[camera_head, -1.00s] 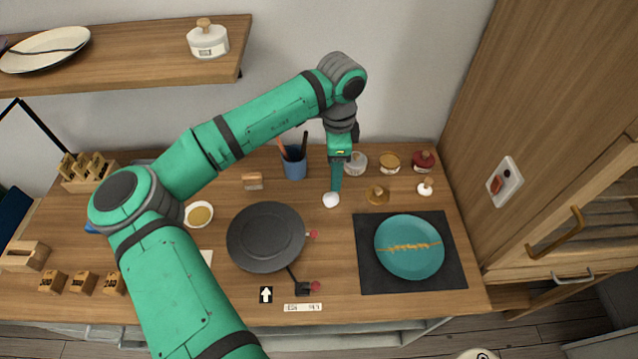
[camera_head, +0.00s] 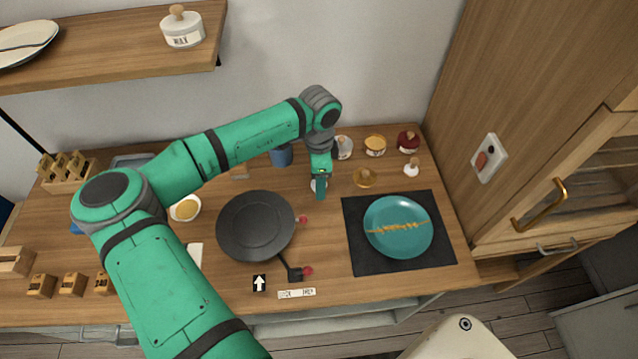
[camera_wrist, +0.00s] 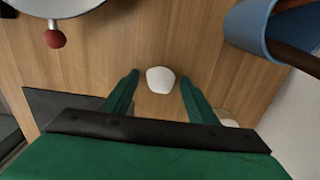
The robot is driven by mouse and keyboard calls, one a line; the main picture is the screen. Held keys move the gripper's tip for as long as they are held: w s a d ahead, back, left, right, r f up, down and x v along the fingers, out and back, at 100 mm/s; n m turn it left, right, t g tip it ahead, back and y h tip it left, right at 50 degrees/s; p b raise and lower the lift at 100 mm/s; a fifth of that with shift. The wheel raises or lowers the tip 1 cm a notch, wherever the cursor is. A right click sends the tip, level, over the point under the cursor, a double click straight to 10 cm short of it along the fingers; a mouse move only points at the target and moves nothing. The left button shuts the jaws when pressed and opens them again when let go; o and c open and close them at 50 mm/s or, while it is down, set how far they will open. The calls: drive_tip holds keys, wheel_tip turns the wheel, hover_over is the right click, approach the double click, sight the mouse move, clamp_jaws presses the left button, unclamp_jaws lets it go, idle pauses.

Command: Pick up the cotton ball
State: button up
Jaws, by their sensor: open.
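The cotton ball (camera_wrist: 160,80) is a small white rounded lump on the wooden counter. In the wrist view it lies between and slightly beyond the two green fingers of my gripper (camera_wrist: 157,88), with a gap on each side. In the head view my gripper (camera_head: 321,190) points down over the counter. The cotton ball (camera_head: 313,185) is mostly hidden behind the finger there, with a white edge showing at its left. My gripper is open and holds nothing.
A dark round pan (camera_head: 256,226) is left of my gripper. A blue cup (camera_head: 281,156) stands behind it, left of several small jars (camera_head: 375,146). A teal plate (camera_head: 398,243) on a dark mat (camera_head: 365,262) is at the right. Bare counter shows between pan and mat.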

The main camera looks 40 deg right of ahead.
drive_tip(key=shift+c, duration=0.7)
drive_tip(key=c, duration=1)
drive_tip(key=shift+r, duration=0.55)
drive_tip(key=s+r, duration=0.4)
drive_tip(key=s+a+r, duration=0.1)
drive_tip(key=s+r, duration=0.3)
drive_tip(key=s, duration=0.1)
drive_tip(key=s+r, duration=0.3)
drive_tip(key=s, duration=0.2)
drive_tip(key=shift+a+r, duration=0.2)
drive_tip(key=shift+r, duration=0.2)
